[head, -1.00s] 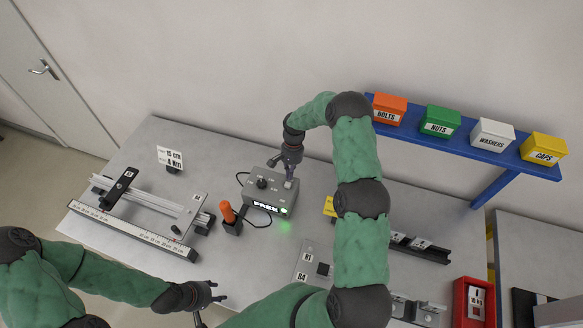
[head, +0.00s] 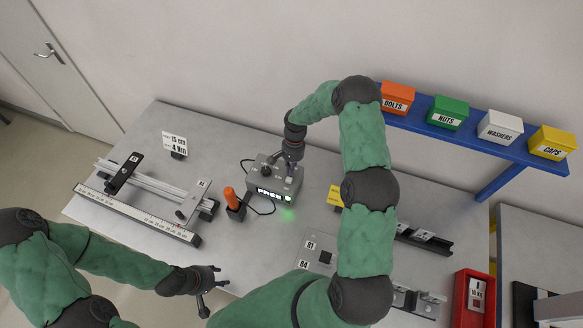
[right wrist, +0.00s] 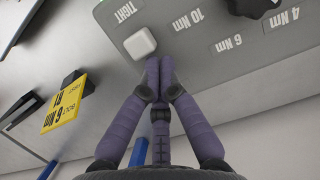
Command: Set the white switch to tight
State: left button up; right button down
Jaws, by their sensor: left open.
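The grey control box (head: 261,181) stands on the workbench, its display reading FREE beside a green light. In the right wrist view the white switch (right wrist: 140,43) sits on the box top near the word TIGHT. My right gripper (right wrist: 160,66) is shut with its fingertips together, nothing between them, close beside the switch on the 10 Nm side. I cannot tell whether they touch it. In the head view my right gripper (head: 290,172) is over the box and largely hides the switch. My left gripper (head: 216,280) is open and empty near the bench's front edge.
A black knob (right wrist: 252,6) is on the box top. An orange-handled tool (head: 231,197) stands left of the box, with a rail and ruler (head: 140,215) further left. A yellow sign (head: 335,197) stands to the right. A blue shelf (head: 470,141) holds bins.

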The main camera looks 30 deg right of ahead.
jog(key=v, duration=1.2)
jog(key=shift+a+f, duration=0.1)
dwell(0.4)
